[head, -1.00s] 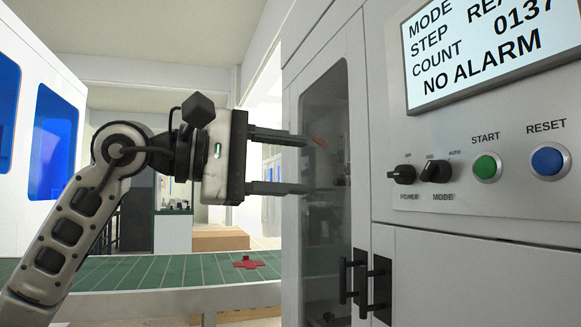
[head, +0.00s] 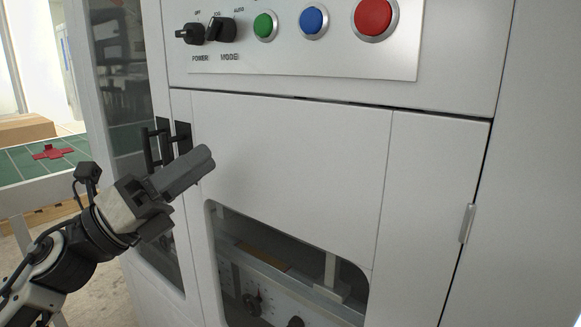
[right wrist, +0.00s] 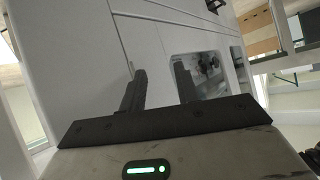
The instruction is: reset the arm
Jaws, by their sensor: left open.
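My left gripper (head: 190,192) comes in from the lower left of the head view, in front of the white machine cabinet (head: 290,150). Its jaws are open and hold nothing that I can see. It is below the control panel (head: 300,60) and overlaps the area by the black door handles (head: 165,145); I cannot tell whether it touches anything. My right gripper (right wrist: 163,88) shows in the right wrist view with its two dark fingers apart and nothing between them. The right arm is not visible in the head view.
The panel carries a green button (head: 265,26), a blue button (head: 314,20), a red button (head: 373,16) and black knobs. A window (head: 285,270) low in the cabinet shows machinery. A green conveyor (head: 20,165) with a red cross-shaped piece (head: 53,152) lies at the left.

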